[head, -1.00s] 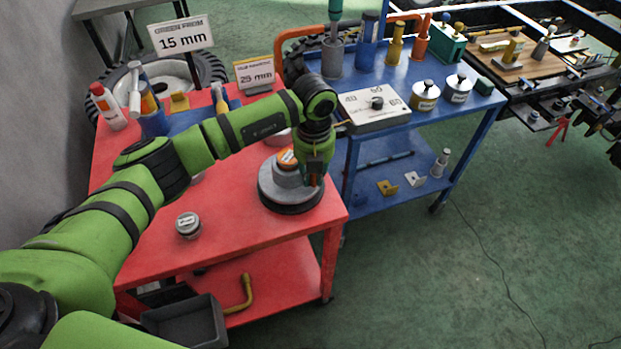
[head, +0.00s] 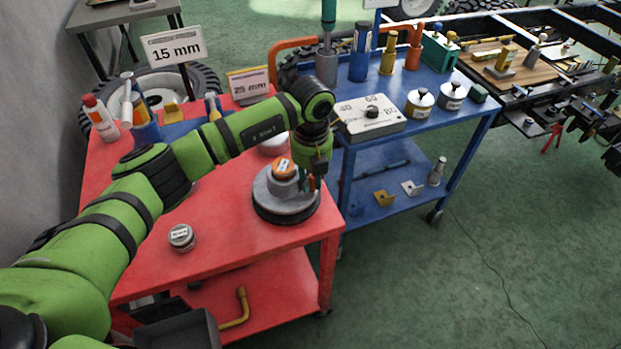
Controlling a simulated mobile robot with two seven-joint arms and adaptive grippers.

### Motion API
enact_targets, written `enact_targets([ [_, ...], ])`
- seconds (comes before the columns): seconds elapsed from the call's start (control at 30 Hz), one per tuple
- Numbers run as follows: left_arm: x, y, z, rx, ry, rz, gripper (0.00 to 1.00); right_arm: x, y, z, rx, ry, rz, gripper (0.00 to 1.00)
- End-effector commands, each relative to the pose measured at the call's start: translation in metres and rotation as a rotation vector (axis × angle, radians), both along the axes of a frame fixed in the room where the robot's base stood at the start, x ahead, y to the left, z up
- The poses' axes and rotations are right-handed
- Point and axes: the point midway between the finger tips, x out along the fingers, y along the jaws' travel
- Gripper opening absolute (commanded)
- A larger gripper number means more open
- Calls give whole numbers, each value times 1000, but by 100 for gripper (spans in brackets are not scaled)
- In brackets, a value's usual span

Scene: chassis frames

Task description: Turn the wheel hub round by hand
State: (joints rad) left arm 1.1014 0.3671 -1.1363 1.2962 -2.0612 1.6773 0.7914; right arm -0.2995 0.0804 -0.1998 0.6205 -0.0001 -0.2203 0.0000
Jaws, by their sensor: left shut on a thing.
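The wheel hub (head: 272,209) is a grey round piece with a dark lower rim, lying on the red cart near its right front corner. A smaller raised grey centre carries an orange-topped cap (head: 284,166) with a pale label. My left gripper (head: 317,182) points down at the hub's far right side and is shut on the hub. Its fingertips are small and partly hidden, so the exact grip point is unclear. My right gripper is not in view.
A small labelled tin (head: 181,238) stands on the red cart (head: 225,245) left of the hub. The blue cart (head: 425,135) adjoins on the right, with a dial box (head: 370,115).

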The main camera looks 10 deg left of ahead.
Motion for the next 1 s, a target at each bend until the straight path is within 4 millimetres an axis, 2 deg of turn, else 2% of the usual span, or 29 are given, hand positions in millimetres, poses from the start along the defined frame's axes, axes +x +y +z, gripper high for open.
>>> enact_targets([
  [0.23, -1, -4, -1, -7, 2, -6, 0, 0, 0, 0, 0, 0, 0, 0],
  [0.27, -1, -4, -1, -7, 2, -6, 28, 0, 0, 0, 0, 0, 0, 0],
  [0.3, -1, -4, -1, -7, 2, -6, 41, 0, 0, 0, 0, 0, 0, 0],
  [0.7, 0, -1, 5, -3, -2, -3, 41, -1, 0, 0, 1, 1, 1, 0],
  [0.87, 1, -1, 28, -3, -6, -4, 41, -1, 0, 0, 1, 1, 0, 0],
  [1.0, 1, -2, 59, -3, -5, -4, 41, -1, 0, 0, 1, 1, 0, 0],
])
